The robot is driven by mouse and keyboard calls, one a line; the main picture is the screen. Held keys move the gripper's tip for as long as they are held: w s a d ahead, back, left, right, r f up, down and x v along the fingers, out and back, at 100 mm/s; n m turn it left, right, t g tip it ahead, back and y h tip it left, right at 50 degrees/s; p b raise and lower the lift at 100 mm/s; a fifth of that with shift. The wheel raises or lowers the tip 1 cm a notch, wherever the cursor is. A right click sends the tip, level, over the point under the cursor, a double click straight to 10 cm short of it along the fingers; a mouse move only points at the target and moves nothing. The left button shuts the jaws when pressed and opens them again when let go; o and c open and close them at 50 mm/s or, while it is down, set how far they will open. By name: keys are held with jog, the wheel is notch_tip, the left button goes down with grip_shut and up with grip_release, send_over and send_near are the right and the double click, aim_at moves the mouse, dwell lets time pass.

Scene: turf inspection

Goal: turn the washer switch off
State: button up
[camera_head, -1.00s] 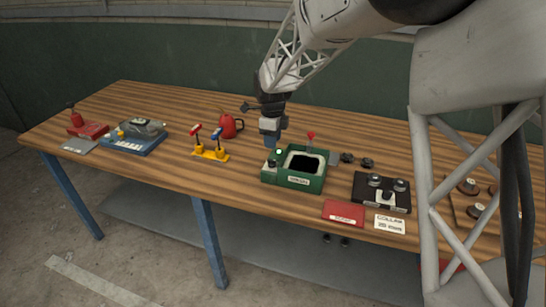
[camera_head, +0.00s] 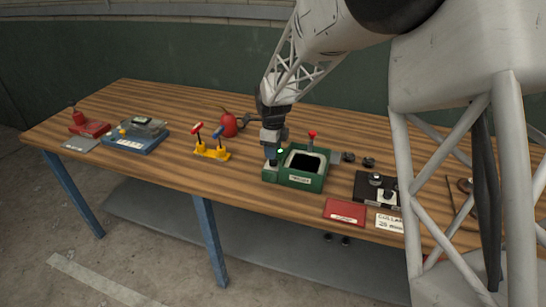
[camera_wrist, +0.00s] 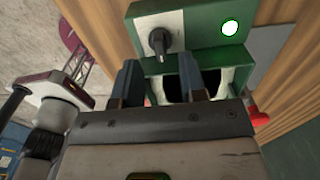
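The washer is a green box (camera_head: 303,180) with a dark open basin, near the middle of the bench in the head view. In the wrist view its green panel (camera_wrist: 205,28) carries a dark knob switch (camera_wrist: 158,42) on a white plate and a brightly lit lamp (camera_wrist: 230,27). My gripper (camera_wrist: 160,78) is open, its two dark fingers apart with nothing between them. The knob appears just beyond the fingertips, between their lines; I cannot tell if they touch. In the head view my gripper (camera_head: 271,160) is over the box's left end and covers the switch.
A red lever (camera_head: 312,135) stands behind the box. Left are a red can (camera_head: 229,123), a yellow stand with red and blue levers (camera_head: 212,152) and a blue device (camera_head: 136,140). A red plate (camera_head: 345,212) and a black box (camera_head: 372,186) lie right.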

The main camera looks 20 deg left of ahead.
aim_at(273, 162)
jog(key=shift+f, duration=1.6)
grip_shut()
